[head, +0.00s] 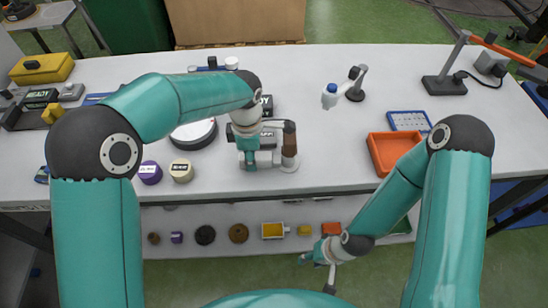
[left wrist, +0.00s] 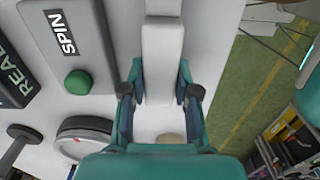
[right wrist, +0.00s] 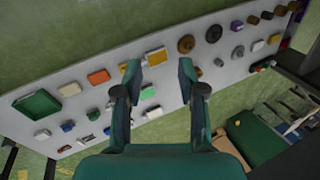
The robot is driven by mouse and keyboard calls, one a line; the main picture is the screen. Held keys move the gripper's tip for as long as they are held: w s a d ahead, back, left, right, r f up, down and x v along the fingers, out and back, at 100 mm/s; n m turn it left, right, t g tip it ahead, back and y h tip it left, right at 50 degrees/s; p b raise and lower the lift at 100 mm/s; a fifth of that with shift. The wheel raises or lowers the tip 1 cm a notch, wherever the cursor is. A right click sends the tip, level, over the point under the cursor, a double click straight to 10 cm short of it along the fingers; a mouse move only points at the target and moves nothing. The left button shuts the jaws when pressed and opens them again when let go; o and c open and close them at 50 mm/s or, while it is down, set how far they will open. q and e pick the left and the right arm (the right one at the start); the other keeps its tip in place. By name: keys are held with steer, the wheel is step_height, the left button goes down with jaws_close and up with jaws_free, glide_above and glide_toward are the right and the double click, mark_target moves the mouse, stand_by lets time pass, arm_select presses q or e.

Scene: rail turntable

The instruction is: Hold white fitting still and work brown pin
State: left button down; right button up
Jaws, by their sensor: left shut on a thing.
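The white fitting (head: 266,157) is on the white table near its front edge. The brown pin (head: 290,138) stands upright at the fitting's right end, above a round white base. My left gripper (head: 249,163) is shut on the fitting's left part. In the left wrist view the white fitting (left wrist: 163,60) runs as a pale bar between the two fingers (left wrist: 161,85). The brown pin cannot be made out there. My right gripper (head: 318,260) is low in front of the table, away from the fitting. In the right wrist view it is open and empty (right wrist: 159,75).
An orange tray (head: 392,152) sits right of the fitting. A small stand with a blue-capped white part (head: 331,95) is behind. Purple (head: 150,173) and cream (head: 181,171) round pieces lie to the left. A lower shelf (head: 222,215) holds several small parts.

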stand_by(0.4)
steer(key=o, duration=0.4)
steer(key=shift+c, duration=0.2)
steer(key=shift+o, duration=0.2)
steer(key=shift+w+r, duration=0.2)
steer(key=m+t+h, duration=0.4)
steer(key=m, duration=3)
glide_toward(290, 139)
steer(key=x, duration=1.1)
steer(key=shift+w+f, duration=0.1)
steer(key=shift+f, duration=0.1)
